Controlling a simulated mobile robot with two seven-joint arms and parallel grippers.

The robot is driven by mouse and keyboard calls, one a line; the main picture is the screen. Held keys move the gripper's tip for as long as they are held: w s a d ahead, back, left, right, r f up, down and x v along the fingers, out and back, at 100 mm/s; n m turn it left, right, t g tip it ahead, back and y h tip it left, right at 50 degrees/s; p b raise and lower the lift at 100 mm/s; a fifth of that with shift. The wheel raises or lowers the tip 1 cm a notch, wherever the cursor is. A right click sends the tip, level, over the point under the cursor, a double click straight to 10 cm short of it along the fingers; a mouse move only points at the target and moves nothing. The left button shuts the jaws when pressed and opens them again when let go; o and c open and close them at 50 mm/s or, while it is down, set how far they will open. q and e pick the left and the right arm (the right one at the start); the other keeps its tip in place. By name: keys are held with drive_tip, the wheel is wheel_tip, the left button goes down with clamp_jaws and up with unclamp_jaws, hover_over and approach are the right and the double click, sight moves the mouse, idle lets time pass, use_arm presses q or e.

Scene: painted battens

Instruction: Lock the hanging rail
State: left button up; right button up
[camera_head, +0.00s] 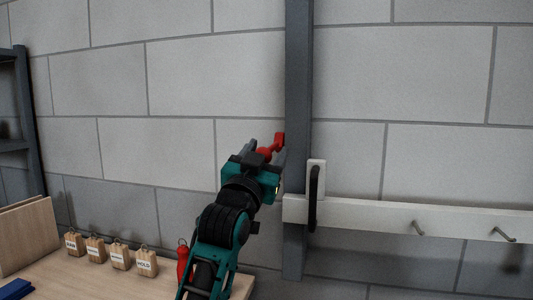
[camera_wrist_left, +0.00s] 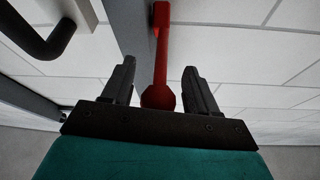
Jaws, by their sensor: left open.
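The hanging rail (camera_head: 400,214) is a white batten with metal hooks, running right from a dark grey upright post (camera_head: 298,80). A black handle (camera_head: 314,200) sits on its left end, and it shows at upper left in the left wrist view (camera_wrist_left: 42,42). A red lever (camera_head: 278,143) projects at the post's left side, above the rail. My left gripper (camera_head: 266,154) is open at the lever. In the left wrist view, the lever's rounded red end (camera_wrist_left: 158,97) lies between the two fingers, with gaps on both sides. My right gripper is not in view.
A wooden bench (camera_head: 110,283) at lower left holds several tagged wooden blocks (camera_head: 119,256) and a red object (camera_head: 183,262) beside my arm. A leaning board (camera_head: 27,235), a blue item (camera_head: 15,289) and a dark shelf frame (camera_head: 27,130) stand at left. The block wall is behind.

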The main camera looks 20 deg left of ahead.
use_arm(q)
drive_tip(key=shift+w+r, duration=0.15)
drive_tip(key=shift+w, duration=0.1)
drive_tip(key=shift+c, duration=0.4)
clamp_jaws()
